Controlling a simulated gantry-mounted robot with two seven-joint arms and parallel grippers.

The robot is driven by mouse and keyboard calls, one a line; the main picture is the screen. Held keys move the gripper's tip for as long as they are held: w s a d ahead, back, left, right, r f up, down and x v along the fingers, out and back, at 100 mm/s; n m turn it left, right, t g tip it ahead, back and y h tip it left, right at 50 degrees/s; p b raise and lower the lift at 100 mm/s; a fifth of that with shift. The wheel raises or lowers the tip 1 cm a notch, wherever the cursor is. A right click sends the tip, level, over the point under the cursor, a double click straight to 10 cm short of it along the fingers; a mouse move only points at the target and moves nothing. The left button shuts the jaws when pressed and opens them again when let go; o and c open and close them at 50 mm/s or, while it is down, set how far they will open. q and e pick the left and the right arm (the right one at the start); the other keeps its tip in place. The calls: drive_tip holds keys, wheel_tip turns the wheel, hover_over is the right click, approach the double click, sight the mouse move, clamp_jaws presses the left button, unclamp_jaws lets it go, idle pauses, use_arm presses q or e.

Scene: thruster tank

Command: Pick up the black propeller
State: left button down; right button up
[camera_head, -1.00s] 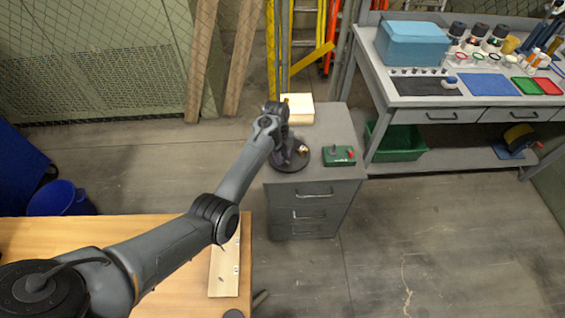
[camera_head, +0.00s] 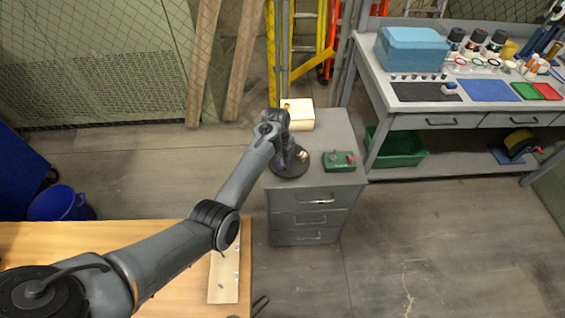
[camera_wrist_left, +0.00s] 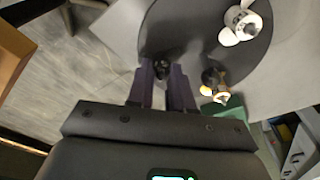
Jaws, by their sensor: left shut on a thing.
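A dark round tray (camera_head: 300,171) lies on top of the grey drawer cabinet. My left gripper (camera_head: 291,159) reaches over it from the left and hides part of it. In the left wrist view, my left gripper (camera_wrist_left: 165,72) points at the dark tray (camera_wrist_left: 185,35). Its fingers are shut on a small black thing, the black propeller (camera_wrist_left: 163,62), with its top showing between the fingertips. The black propeller is low, over or on the tray; I cannot tell which. My right gripper is not seen.
A white propeller (camera_wrist_left: 240,22) and a dark part with yellow and white (camera_wrist_left: 213,85) are close by on the tray. A pale block (camera_head: 298,115) is behind. A wooden table (camera_head: 100,235) is at lower left.

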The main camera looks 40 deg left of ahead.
use_arm(q)
wheel_tip(320, 180, up, 28)
drive_tip(key=p, duration=1.3)
drive_tip(key=shift+f, duration=0.2)
